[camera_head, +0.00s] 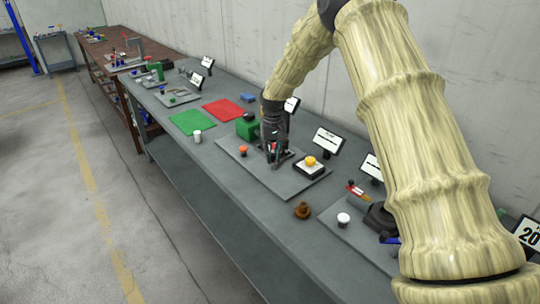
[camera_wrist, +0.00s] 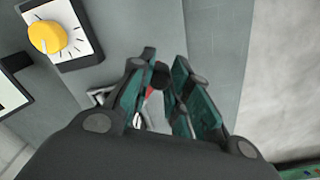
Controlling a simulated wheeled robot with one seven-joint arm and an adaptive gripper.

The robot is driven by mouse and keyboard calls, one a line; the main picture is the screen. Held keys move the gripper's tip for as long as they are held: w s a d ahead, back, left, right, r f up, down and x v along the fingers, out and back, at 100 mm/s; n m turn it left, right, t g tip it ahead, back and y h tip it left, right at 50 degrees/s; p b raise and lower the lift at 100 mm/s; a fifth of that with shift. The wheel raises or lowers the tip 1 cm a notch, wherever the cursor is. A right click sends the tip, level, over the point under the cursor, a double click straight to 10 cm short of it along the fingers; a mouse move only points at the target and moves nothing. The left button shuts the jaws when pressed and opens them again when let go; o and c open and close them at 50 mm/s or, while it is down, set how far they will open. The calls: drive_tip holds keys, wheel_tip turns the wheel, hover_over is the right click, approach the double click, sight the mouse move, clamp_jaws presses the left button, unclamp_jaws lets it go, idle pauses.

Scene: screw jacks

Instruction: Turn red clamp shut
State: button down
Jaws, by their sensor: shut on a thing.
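My gripper (camera_head: 275,160) points down over the grey base plate in the middle of the bench. In the wrist view its two teal-lined fingers (camera_wrist: 168,88) close around a small part with a red patch and a dark end. I take this part to be the red clamp (camera_wrist: 150,93); only a sliver of red shows between the fingers. A pale metal piece (camera_wrist: 101,94) shows beside the left finger, perhaps part of the clamp. The fingers hide most of the clamp, so its angle cannot be told.
A yellow knob (camera_head: 310,161) on a dial box stands right of my gripper, and a red-orange button (camera_head: 243,151) stands left. A green block (camera_head: 248,128) and a sign (camera_head: 327,141) are behind. A brown knob (camera_head: 303,210) stands nearer the front edge.

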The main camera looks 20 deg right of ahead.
drive_tip(key=shift+s+f, duration=0.35)
drive_tip(key=shift+f, duration=0.05)
drive_tip(key=c, duration=1.3)
unclamp_jaws()
drive_tip(key=shift+d+r, duration=0.1)
drive_tip(key=shift+r, duration=0.15)
drive_tip(key=shift+w, duration=0.1)
drive_tip(key=shift+w+r, duration=0.15)
drive_tip(key=shift+r, duration=0.4)
wheel_tip(320, 180, up, 11)
drive_tip(key=shift+f, duration=0.1)
